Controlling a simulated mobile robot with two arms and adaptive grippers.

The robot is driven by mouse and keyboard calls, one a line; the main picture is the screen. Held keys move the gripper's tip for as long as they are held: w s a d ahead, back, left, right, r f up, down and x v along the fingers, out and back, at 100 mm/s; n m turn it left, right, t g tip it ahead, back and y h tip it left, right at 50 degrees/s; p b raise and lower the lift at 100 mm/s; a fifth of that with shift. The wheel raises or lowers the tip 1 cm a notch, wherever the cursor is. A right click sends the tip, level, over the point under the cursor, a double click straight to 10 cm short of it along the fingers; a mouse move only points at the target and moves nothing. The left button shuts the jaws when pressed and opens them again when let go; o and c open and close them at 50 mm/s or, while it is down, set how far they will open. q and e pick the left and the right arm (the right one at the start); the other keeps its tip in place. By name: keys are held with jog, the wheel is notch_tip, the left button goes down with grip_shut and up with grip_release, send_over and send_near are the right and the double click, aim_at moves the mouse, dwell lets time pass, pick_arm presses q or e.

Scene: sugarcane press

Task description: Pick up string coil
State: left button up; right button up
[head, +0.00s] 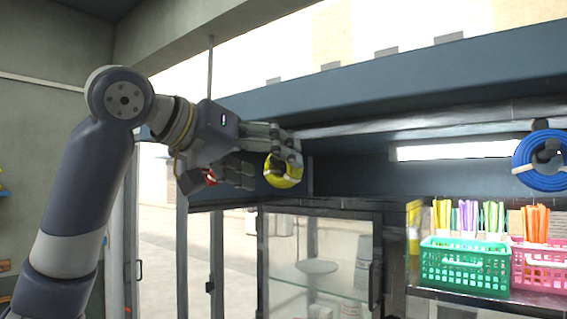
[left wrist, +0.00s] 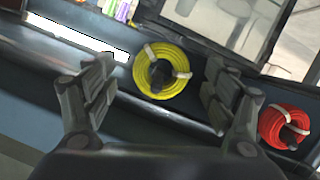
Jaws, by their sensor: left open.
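A yellow string coil (head: 283,173) hangs on the dark beam, at the fingertips of my left gripper (head: 268,160). In the left wrist view the yellow coil (left wrist: 161,70), with pale ties, sits around a dark peg between the two open fingers (left wrist: 155,95), with gaps on both sides. A red coil (left wrist: 286,126) hangs to the right in the left wrist view; in the head view it shows partly behind the gripper (head: 209,177). A blue coil (head: 540,160) hangs on a peg at the far right. My right gripper is not in view.
The long dark beam (head: 420,85) runs just above and behind the gripper. A green basket (head: 465,266) and a pink basket (head: 540,268) with colourful sticks stand on a shelf at lower right. A glass-fronted cabinet (head: 318,265) is below the coil.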

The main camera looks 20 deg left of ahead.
aim_at(285, 172)
pick_arm(q)
jog(key=p+x, duration=0.2)
jog(key=x, duration=0.2)
jog(key=shift+w+a+p, duration=0.1)
jog(key=shift+p, duration=0.25)
jog(key=shift+w+f, duration=0.1)
jog(key=shift+w, duration=0.1)
jog(key=shift+d, duration=0.2)
jog(key=shift+c, duration=0.4)
jog(key=c, duration=1)
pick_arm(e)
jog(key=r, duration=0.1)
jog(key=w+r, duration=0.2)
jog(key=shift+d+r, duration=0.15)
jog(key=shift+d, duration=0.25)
